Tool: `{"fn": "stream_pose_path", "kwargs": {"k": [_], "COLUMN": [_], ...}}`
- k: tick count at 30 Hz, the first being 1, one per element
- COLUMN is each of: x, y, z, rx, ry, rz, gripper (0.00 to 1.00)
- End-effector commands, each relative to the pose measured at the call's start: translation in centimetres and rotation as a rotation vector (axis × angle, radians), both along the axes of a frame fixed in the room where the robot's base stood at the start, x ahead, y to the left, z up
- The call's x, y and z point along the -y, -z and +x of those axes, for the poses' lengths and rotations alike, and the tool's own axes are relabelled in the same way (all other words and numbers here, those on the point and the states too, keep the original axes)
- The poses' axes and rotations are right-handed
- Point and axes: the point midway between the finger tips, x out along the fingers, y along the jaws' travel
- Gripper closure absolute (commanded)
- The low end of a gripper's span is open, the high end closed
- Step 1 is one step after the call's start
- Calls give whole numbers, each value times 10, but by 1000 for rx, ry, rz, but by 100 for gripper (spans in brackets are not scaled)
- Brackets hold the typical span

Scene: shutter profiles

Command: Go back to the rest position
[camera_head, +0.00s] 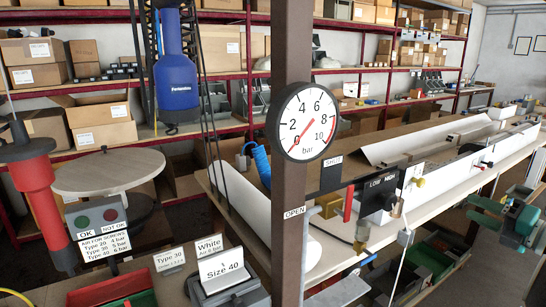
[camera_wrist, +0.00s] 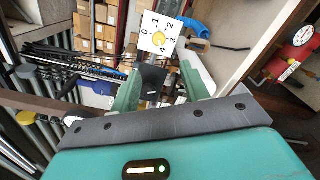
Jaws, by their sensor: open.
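My gripper (camera_wrist: 158,82) shows in the wrist view, with two green fingers spread apart above a teal body. No object is clearly held between them; a dark shape shows in the gap, and I cannot tell how far beyond the fingers it is. In the head view a teal shape stands at the right edge, above the floor beside the bench; I cannot tell whether it is part of my arm. The rest position itself is not marked in either view.
A pressure gauge (camera_head: 307,122) hangs on a brown post (camera_head: 292,40) with OPEN and SHUT labels beside it. A long bench (camera_head: 340,235) runs to the back right. Shelves with boxes (camera_head: 100,125) line the back.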

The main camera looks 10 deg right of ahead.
Motion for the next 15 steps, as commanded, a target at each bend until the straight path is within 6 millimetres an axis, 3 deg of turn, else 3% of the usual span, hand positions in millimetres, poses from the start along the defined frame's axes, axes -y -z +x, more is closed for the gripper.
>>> {"fn": "stream_pose_path", "kwargs": {"k": [2, 5, 10, 15], "x": [-16, -58, -171, -277], "y": [-1, 2, 18, 45], "z": [7, 21, 35, 14], "rx": [-9, -31, -35, 82], "ry": [-29, -109, -371, -727], "rz": [-50, -197, -651, -1197], "gripper": [54, 54, 54, 54]}}
